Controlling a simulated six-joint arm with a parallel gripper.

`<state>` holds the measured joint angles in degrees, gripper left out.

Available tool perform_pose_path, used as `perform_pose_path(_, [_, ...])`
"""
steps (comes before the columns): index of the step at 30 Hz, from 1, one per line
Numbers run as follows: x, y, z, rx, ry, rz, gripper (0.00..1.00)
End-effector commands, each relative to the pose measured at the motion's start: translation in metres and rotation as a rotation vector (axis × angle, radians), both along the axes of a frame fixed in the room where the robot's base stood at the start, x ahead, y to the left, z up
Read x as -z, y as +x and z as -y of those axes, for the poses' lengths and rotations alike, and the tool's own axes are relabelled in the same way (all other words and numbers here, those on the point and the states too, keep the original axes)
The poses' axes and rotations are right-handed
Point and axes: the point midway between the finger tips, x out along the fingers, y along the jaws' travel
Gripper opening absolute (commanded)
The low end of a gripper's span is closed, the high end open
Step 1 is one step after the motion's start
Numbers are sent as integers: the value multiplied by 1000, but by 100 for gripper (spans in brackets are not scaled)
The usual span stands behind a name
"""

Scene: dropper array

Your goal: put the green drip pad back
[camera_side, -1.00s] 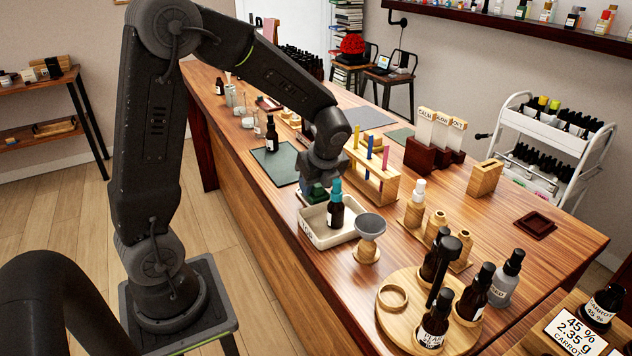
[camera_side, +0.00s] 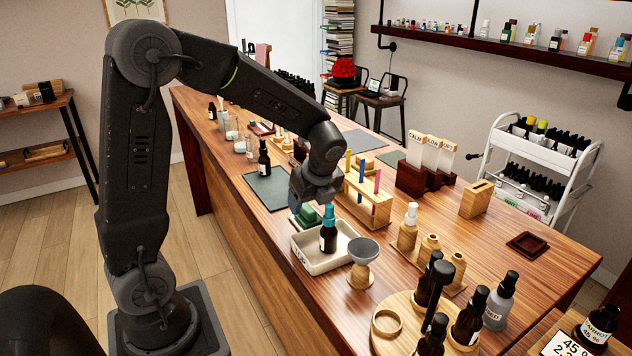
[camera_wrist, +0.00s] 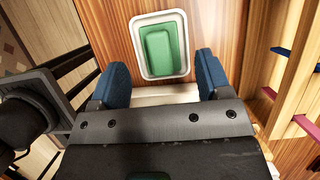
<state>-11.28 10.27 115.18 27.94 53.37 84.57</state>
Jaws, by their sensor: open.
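The green drip pad (camera_wrist: 165,50) lies in a small white dish (camera_wrist: 140,28) on the wooden counter in the wrist view, slightly turned against the dish's rim. In the side view the pad (camera_side: 308,215) shows just behind the cream tray, below my gripper. My gripper (camera_wrist: 161,80) is open, its two blue fingertips apart with nothing held between them. In the wrist view the pad appears beyond the gap between the fingertips. In the side view the gripper (camera_side: 305,203) is above and close to the pad; its fingers are partly hidden.
A cream tray (camera_side: 338,262) holds a dark teal-capped bottle (camera_side: 328,237) right in front of the gripper. A wooden rack (camera_side: 376,215) with coloured sticks stands close on the right. A grey funnel (camera_side: 363,251) stands beside the tray. A green mat (camera_side: 272,192) lies behind, mostly clear.

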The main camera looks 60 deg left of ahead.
Motion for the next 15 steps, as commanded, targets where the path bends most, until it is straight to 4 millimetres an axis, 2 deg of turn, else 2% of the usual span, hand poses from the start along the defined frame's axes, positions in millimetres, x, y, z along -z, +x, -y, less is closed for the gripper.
perform_pose_path(3, [-26,1,11,3,1,7,71])
perform_pose_path(9, [-62,0,26,3,-1,4,71])
perform_pose_path(15, [-83,0,35,2,0,2,71])
